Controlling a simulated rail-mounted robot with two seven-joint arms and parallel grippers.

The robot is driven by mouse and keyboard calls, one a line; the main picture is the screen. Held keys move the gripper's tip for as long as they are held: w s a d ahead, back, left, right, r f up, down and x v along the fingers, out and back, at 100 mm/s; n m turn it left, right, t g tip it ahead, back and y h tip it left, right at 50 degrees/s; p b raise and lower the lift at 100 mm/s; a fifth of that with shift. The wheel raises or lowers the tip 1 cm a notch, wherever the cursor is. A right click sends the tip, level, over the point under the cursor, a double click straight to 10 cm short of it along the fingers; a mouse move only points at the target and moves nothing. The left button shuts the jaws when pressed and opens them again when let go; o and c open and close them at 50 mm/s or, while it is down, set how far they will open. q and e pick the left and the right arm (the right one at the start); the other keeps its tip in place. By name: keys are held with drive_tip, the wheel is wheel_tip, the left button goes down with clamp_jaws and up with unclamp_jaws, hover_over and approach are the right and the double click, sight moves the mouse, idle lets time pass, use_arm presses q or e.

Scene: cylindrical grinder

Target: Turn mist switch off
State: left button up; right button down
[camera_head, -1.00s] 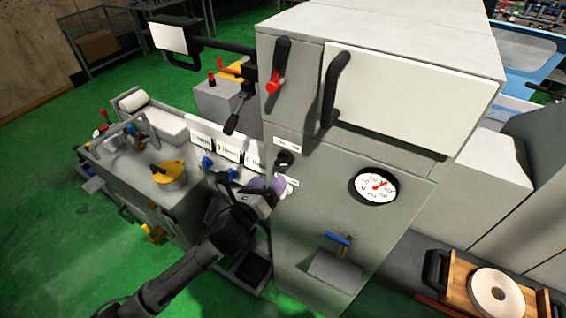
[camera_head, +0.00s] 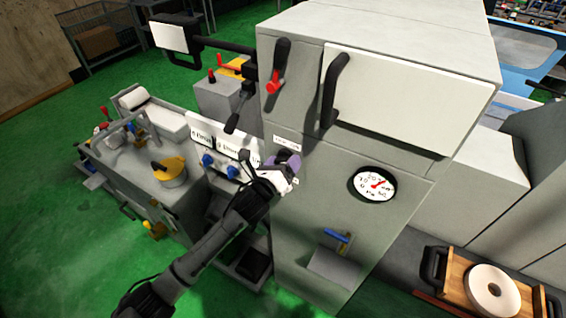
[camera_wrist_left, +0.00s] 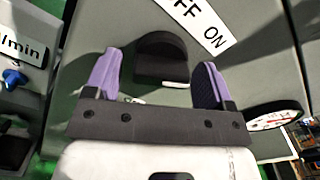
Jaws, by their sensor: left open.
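The mist switch, a black rotary knob (camera_wrist_left: 162,62), shows in the left wrist view on the grey cabinet face, under a white OFF/ON label (camera_wrist_left: 197,20). My left gripper (camera_wrist_left: 156,78), with two purple fingers, is open; in this view one finger appears on each side of the knob with gaps between. I cannot tell how far the fingertips reach along it. My right gripper is in neither view.
A pressure gauge (camera_head: 374,184) is to the right on the cabinet (camera_head: 320,205). Blue knobs (camera_head: 219,166) under labelled panels are to the left. A blue valve handle (camera_head: 338,237) is below.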

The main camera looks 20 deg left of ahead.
use_arm(q)
drive_tip(key=c, duration=0.9)
drive_tip(key=n+p, duration=0.1)
drive_tip(key=n, duration=0.2)
drive_tip(key=shift+r, duration=0.1)
drive_tip(key=n+p, duration=0.1)
drive_tip(key=n, duration=0.2)
drive_tip(key=shift+d+r+n, duration=0.1)
drive_tip(key=shift+n, duration=0.2)
drive_tip(key=n+p, duration=0.1)
drive_tip(key=n, duration=0.2)
drive_tip(key=shift+n, duration=1.1)
